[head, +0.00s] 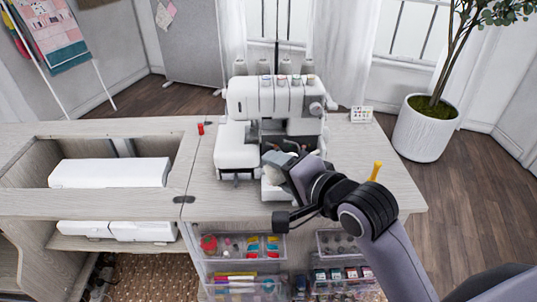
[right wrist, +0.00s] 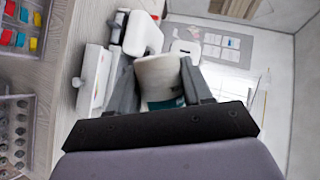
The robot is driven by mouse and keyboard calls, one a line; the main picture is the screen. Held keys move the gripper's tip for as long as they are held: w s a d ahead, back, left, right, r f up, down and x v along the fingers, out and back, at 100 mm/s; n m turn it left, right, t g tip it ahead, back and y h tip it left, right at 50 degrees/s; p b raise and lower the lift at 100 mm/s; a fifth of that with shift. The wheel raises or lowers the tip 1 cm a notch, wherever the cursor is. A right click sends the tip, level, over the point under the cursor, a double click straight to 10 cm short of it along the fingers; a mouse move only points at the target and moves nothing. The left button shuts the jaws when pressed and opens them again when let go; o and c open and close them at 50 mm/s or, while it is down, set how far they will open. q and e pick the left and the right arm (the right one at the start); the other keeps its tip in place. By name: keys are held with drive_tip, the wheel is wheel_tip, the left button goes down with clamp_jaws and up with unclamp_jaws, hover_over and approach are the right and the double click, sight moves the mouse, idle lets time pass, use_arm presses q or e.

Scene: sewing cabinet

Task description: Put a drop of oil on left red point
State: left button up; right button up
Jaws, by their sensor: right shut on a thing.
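A white overlock sewing machine (head: 262,98) stands on the wooden cabinet top. My right gripper (head: 276,160) is in front of the machine's lower middle and hides part of it. It is shut on a white, bottle-like thing with a teal band; this shows between the fingers in the right wrist view (right wrist: 160,76). I cannot tell whether that is the oil, and its tip is hidden. I cannot make out the left red point on the machine. My left gripper is not in view.
A small red object (head: 201,128) lies left of the machine. A yellow upright piece (head: 376,171) shows behind my right arm. A white machine (head: 110,173) sits in the left recess. Clear drawers (head: 240,268) hold supplies below. The cabinet top's right side is mostly clear.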

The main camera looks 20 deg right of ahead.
drive_tip(key=w+n+g+y+b, duration=0.1)
drive_tip(key=n+b, duration=0.1)
drive_tip(key=n, duration=0.4)
drive_tip(key=w+r+n+g+y+b, duration=0.1)
drive_tip(key=w+n+y+b, duration=0.1)
drive_tip(key=n, duration=0.5)
drive_tip(key=w+a+n+g+y+b, duration=0.1)
drive_tip(key=n+b, duration=0.1)
drive_tip(key=n, duration=0.5)
drive_tip(key=shift+w+r+y, duration=0.35)
drive_tip(key=shift+y, duration=0.05)
